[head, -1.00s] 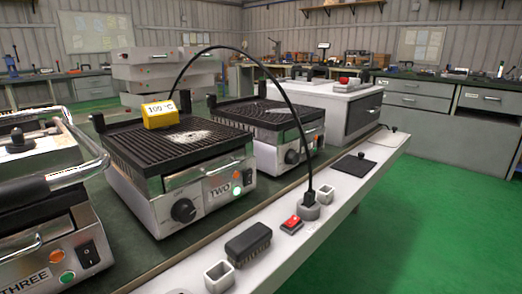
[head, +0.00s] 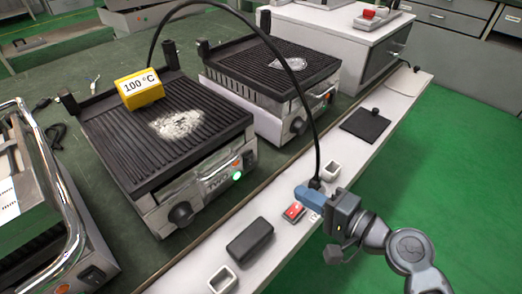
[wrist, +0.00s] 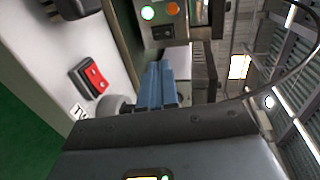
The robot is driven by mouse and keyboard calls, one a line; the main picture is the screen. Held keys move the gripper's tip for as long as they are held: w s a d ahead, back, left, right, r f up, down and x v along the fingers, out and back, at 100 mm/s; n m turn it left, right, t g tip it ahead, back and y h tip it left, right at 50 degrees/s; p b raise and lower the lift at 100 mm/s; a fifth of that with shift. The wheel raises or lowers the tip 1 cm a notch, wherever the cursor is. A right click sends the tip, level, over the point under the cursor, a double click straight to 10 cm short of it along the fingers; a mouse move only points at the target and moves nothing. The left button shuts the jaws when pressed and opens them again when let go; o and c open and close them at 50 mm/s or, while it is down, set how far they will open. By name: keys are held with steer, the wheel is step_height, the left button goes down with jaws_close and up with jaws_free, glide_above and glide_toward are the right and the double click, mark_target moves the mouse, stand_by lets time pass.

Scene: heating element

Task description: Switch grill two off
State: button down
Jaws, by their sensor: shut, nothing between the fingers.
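Grill two (head: 165,135) has a black ribbed plate with a pale powdery patch and a yellow 100 °C block (head: 141,89) on it. Its front shows a dark knob (head: 180,213) and a lit green lamp (head: 238,175). A red rocker switch (head: 293,211) sits on the pale bench strip in front, and also shows in the wrist view (wrist: 90,76). The fingers also show in the wrist view (wrist: 160,77). They partly hide the plug's socket.
A black box (head: 249,241) and a square white socket (head: 222,280) lie along the strip. Another white socket (head: 331,170) and a black plate (head: 364,125) lie farther back. The black cable (head: 303,85) arches over the grills. A second grill (head: 270,80) stands behind. Green floor is clear at right.

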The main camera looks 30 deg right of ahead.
steer(key=shift+w, duration=0.1)
glide_toward(250, 161)
steer(key=x, duration=0.5)
steer(key=shift+w+a, duration=0.1)
steer(key=shift+w, duration=0.1)
steer(key=shift+w+a+p, duration=0.2)
steer(key=shift+w+p, duration=0.1)
steer(key=shift+w, duration=0.15)
